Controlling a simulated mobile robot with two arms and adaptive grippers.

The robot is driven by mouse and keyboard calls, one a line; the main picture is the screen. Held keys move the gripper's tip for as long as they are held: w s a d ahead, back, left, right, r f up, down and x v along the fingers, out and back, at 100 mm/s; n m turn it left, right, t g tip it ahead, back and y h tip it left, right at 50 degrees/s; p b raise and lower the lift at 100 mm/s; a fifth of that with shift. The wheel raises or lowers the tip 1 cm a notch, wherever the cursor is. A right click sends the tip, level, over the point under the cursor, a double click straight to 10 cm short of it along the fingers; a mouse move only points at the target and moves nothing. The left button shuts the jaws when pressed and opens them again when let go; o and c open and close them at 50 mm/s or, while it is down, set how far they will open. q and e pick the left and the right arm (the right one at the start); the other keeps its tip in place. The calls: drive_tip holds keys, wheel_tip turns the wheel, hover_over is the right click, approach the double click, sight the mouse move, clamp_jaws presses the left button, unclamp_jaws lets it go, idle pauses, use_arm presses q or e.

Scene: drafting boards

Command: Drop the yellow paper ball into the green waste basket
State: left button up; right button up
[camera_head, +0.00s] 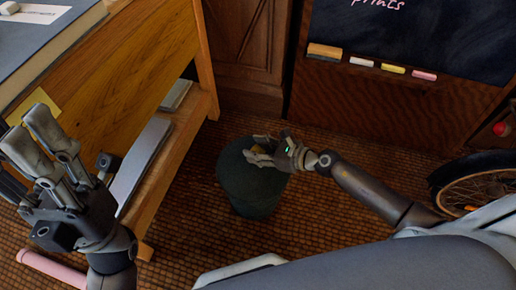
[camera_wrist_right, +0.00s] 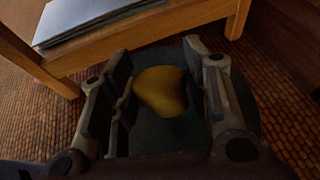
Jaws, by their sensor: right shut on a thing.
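The yellow paper ball (camera_wrist_right: 160,91) is between the fingers of my right gripper (camera_wrist_right: 160,95) in the right wrist view. In the head view my right gripper (camera_head: 262,152) is shut on the ball (camera_head: 257,149), which is mostly hidden by the fingers. Both are over the mouth of the dark green waste basket (camera_head: 250,195), which stands upright on the floor. The basket (camera_wrist_right: 185,135) also shows behind the ball in the wrist view. My left gripper (camera_head: 28,125) is open and empty at the left, far from the basket.
A wooden desk (camera_head: 150,65) with a lower shelf holding papers (camera_head: 143,160) stands left of the basket. A chalkboard (camera_head: 420,35) with a chalk ledge is at the back right. A wheel (camera_head: 480,185) is at the right. A pink roll (camera_head: 52,268) lies at lower left.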

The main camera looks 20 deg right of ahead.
drive_tip(key=o, duration=0.7)
drive_tip(key=shift+o, duration=0.2)
drive_tip(key=v, duration=1.2)
